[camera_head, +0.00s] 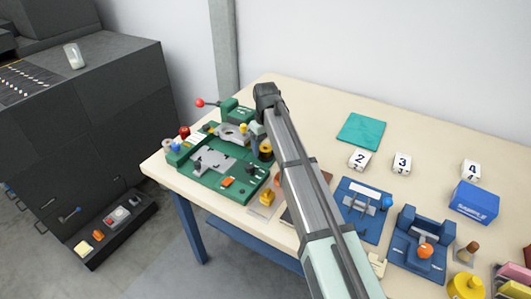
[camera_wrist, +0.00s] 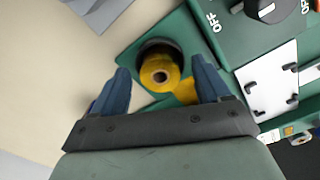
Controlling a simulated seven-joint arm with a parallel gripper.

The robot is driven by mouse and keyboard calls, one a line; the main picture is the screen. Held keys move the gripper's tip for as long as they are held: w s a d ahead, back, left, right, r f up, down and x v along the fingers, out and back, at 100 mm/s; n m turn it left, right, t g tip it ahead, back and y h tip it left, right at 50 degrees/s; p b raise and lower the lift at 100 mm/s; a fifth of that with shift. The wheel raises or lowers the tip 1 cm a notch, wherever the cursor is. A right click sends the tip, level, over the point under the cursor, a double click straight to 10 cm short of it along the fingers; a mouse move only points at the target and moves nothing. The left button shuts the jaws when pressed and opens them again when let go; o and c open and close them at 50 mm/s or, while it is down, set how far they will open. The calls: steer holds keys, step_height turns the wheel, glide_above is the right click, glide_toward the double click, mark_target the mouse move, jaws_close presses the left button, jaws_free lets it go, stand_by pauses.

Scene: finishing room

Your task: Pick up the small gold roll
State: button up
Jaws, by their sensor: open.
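The small gold roll (camera_wrist: 160,75) shows in the wrist view as a yellow-gold cylinder with a dark centre hole. It stands by a dark round part on a green base. My gripper (camera_wrist: 164,82) is open, with one blue finger to the left of the roll and one to the right. I cannot tell whether the fingers touch it. In the head view a gold roll with dark parts (camera_head: 265,149) shows beside my arm on the green machine (camera_head: 207,172). My gripper's fingertips are hidden there behind the arm.
Another yellow part (camera_wrist: 187,91) lies close to the right finger. A dark knob (camera_wrist: 262,10) on a green panel marked OFF is at the upper right. Blue fixtures (camera_head: 362,210), numbered blocks (camera_head: 360,160) and a teal mat (camera_head: 362,131) occupy the table's right side.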

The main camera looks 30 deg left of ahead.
steer(key=shift+f, duration=0.1)
steer(key=c, duration=1.1)
steer(key=shift+c, duration=0.2)
